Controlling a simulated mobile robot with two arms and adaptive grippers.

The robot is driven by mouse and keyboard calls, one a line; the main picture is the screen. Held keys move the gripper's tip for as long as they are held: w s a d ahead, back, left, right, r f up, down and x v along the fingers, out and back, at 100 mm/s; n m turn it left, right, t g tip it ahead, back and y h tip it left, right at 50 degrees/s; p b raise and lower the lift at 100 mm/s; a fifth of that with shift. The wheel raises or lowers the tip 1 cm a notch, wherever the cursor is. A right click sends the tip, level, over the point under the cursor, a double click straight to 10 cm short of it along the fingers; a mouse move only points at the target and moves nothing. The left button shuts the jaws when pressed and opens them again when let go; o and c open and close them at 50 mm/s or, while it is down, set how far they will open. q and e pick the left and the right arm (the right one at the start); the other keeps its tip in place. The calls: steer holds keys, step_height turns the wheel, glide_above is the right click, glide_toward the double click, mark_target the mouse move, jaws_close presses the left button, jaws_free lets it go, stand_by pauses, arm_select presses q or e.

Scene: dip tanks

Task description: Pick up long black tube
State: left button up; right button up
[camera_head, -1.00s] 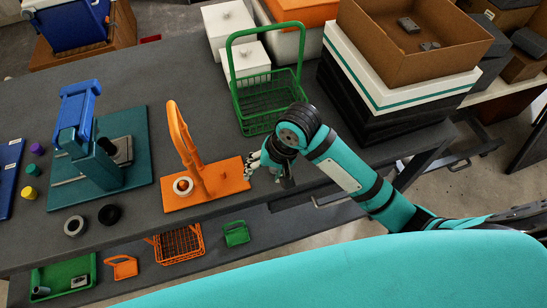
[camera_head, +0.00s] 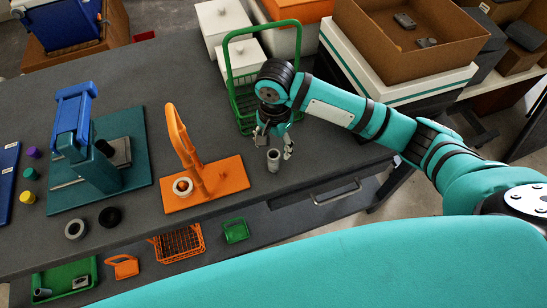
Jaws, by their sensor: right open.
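A short upright dark grey tube (camera_head: 273,161) with a lighter open top stands on the dark table, right of the orange stand. I cannot tell from its look whether it is the long black tube. My right gripper (camera_head: 275,146) is open above and behind it, with fingers to either side of its top as seen here. I cannot tell whether they touch it. My left gripper is not in view.
The orange stand (camera_head: 232,178) is left of the tube, the green basket (camera_head: 238,60) behind. A black ring (camera_head: 109,216) and grey ring (camera_head: 75,227) lie front left. A green tray (camera_head: 86,264) holding small grey parts is on the lower shelf.

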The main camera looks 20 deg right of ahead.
mark_target(274, 153)
step_height(274, 153, down, 3)
steer(key=shift+f, duration=0.1)
steer(key=shift+f+p, duration=0.45)
steer(key=shift+f, duration=0.1)
step_height(274, 153, down, 4)
steer(key=shift+a+f+p, duration=0.1)
steer(key=shift+f+p, duration=0.05)
steer(key=shift+p, duration=0.35)
jaws_close()
